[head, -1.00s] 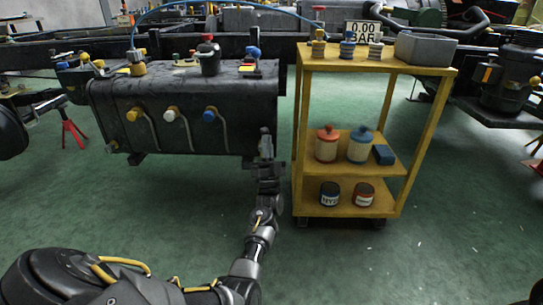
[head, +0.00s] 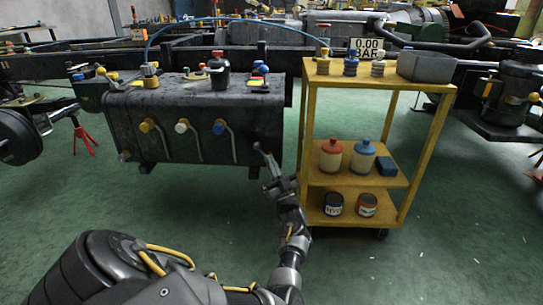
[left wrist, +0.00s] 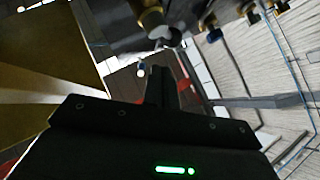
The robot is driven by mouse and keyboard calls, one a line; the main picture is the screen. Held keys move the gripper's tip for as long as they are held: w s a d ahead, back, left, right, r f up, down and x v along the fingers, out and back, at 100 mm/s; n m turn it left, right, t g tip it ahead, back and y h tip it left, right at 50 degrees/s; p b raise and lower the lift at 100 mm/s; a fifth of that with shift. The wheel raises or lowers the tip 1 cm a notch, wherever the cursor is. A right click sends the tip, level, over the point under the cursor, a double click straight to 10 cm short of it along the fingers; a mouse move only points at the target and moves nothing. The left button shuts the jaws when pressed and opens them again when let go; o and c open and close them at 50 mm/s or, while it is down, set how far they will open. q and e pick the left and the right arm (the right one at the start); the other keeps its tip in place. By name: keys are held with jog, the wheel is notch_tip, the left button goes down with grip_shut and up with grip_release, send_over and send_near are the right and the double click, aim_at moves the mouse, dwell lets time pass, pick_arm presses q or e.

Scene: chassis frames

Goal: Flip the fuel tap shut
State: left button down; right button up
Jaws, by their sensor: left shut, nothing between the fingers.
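The dark tank (head: 200,152) hangs on the chassis. Its front face carries a yellow-knobbed fitting (head: 147,125), a white-knobbed one (head: 181,126) and a blue-knobbed one (head: 219,127), each with a thin grey curved lever or pipe beside it. I cannot tell which is the fuel tap. My left gripper (head: 262,150) is at the tank's front right end, right of and below the blue knob. Its fingers also show together and empty in the left wrist view (left wrist: 160,86). There, blurred knobbed fittings (left wrist: 160,32) lie beyond the fingertips. My right gripper is out of view.
A yellow cart (head: 398,210) with bottles and cans stands close right of my left gripper. More coloured fittings and a black bottle (head: 218,72) stand on the tank top. A blue hose (head: 230,18) arches above. The green floor in front is clear.

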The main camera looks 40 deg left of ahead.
pick_arm(q)
jog(key=v, duration=0.7)
jog(key=shift+p, duration=0.4)
